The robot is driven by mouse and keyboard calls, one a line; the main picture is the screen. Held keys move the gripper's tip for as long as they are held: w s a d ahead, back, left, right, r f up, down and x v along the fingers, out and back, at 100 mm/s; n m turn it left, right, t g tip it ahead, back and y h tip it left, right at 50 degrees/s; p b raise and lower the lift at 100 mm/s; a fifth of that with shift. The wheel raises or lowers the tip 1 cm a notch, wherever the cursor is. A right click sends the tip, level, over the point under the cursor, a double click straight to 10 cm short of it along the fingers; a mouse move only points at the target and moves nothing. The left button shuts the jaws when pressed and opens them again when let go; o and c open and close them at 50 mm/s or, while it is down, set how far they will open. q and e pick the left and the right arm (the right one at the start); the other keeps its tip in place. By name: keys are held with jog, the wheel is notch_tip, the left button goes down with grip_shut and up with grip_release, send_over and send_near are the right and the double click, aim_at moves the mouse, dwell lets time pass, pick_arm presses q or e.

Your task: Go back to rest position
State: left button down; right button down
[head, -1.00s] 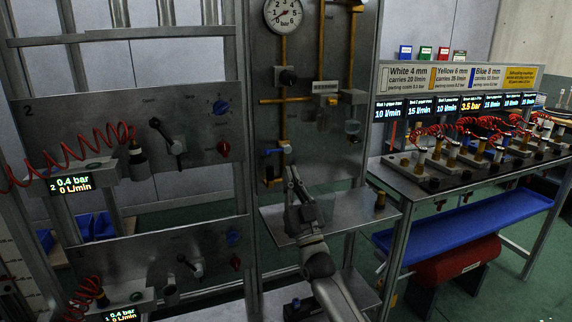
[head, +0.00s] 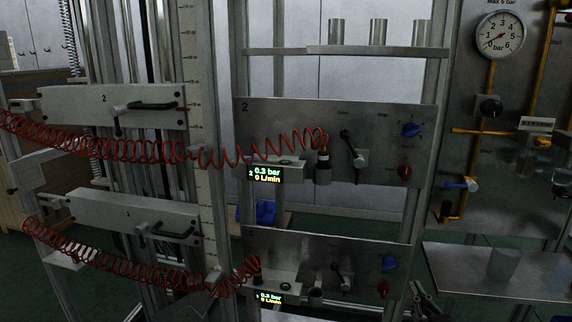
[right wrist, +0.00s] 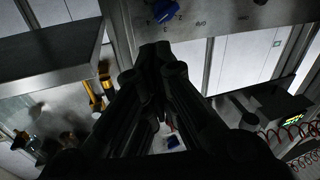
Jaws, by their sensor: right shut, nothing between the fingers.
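My right gripper (head: 420,292) shows at the bottom edge of the head view, just right of the lower panel 1 and left of the grey shelf. In the right wrist view its fingers (right wrist: 157,58) come together at the tips, shut with nothing between them. My left gripper is in neither view now.
Panel 2 (head: 300,110) and the lower panel (head: 330,250) carry levers and knobs. Red coiled hoses (head: 90,140) run left to carriages. A metal shelf (head: 465,262) juts out at right, near my right gripper. A gauge (head: 500,35) hangs above.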

jog(key=s+a+f+g, duration=0.6)
jog(key=s+f+g, duration=0.1)
jog(key=s+f, duration=0.5)
jog(key=s+a+f+g, duration=0.2)
jog(key=s+f+g, duration=0.15)
jog(key=s, duration=0.65)
jog(key=s+a+f+g, duration=0.15)
jog(key=s+g, duration=0.25)
jog(key=s, duration=0.7)
notch_tip(320, 180, down, 24)
jog(key=s+g+p, duration=0.1)
jog(key=g+p, duration=0.1)
jog(key=s+d+f+g+p, duration=0.1)
jog(key=s+d+f, duration=0.2)
jog(key=s+f, duration=1.2)
jog(key=shift+s+n+p, duration=0.4)
jog(key=shift+s, duration=0.8)
